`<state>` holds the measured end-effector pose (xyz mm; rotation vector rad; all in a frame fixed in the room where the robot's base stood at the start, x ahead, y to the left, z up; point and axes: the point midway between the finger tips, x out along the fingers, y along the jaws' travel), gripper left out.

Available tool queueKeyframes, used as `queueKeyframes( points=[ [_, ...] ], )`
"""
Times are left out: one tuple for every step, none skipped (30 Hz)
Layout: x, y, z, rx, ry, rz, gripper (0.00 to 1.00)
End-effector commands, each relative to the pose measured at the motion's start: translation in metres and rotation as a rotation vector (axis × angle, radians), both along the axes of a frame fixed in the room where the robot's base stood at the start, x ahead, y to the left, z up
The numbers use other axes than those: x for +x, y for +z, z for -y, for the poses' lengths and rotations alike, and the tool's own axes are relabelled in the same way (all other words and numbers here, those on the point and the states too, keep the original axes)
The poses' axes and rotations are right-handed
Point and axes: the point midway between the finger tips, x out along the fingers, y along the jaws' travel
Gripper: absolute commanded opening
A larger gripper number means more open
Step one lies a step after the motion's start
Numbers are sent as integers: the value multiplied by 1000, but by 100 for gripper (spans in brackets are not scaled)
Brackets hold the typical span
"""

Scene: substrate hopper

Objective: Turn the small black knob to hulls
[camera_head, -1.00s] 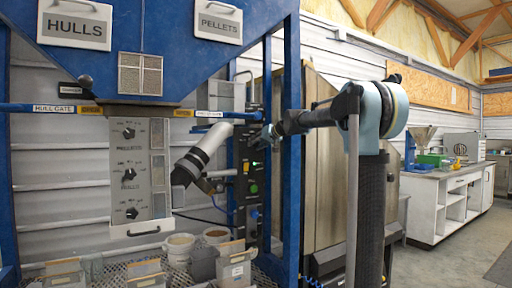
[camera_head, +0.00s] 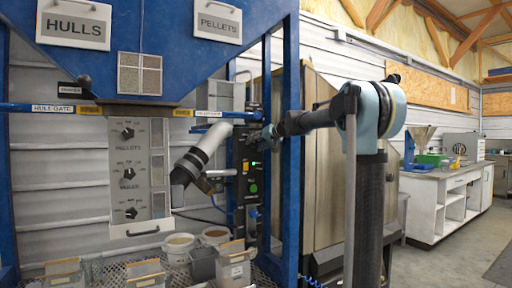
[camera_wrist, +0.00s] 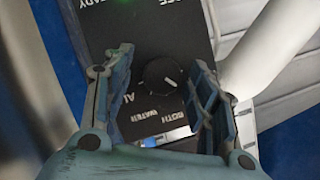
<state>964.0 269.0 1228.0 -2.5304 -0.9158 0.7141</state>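In the wrist view a small black round knob (camera_wrist: 158,75) with a white pointer line sits on a black panel (camera_wrist: 134,28). The pointer slants to the lower right in the picture. Upside-down lettering beside it seems to read "BOTH", "WATER" and a partly hidden "AI"; I see no "hulls" there. My gripper (camera_wrist: 160,62) is open, one finger on either side of the knob, with gaps showing. In the head view my gripper (camera_head: 263,137) is at the upper part of the dark panel (camera_head: 246,200). A grey panel (camera_head: 118,203) carries 3 dark knobs, with labels including "PELLETS" and apparently "HULLS".
A white pipe (camera_head: 207,146) passes left of the dark panel and also shows in the wrist view (camera_wrist: 252,62). A blue frame post (camera_head: 290,170) stands close to my arm. Buckets (camera_head: 180,243) and small boxes stand on the mesh below. A workbench (camera_head: 437,187) is far right.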

Motion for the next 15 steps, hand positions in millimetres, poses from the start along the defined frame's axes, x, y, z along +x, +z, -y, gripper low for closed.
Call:
queueKeyframes(
  points=[
    [0, 0, 0, 0, 0, 0, 53],
    [0, 0, 0, 0, 0, 0, 53],
    [0, 0, 0, 1, 1, 0, 53],
    [0, 0, 0, 1, 1, 0, 53],
    [0, 0, 0, 1, 1, 0, 53],
    [-1, 1, 1, 1, 1, 0, 53],
    [-2, 1, 1, 0, 0, 0, 53],
    [-3, 2, 3, 0, 0, 0, 53],
    [-5, 3, 5, 0, 0, 0, 53],
    [-7, 4, 7, 1, -2, 0, 53],
    [-9, 5, 10, 0, -1, 1, 53],
    [-13, 7, 14, 0, -1, 1, 53],
    [-17, 9, 17, 0, -1, 1, 53],
    [-20, 10, 20, 0, -1, 1, 53],
    [-25, 13, 26, 0, -2, -1, 53]
  ],
)
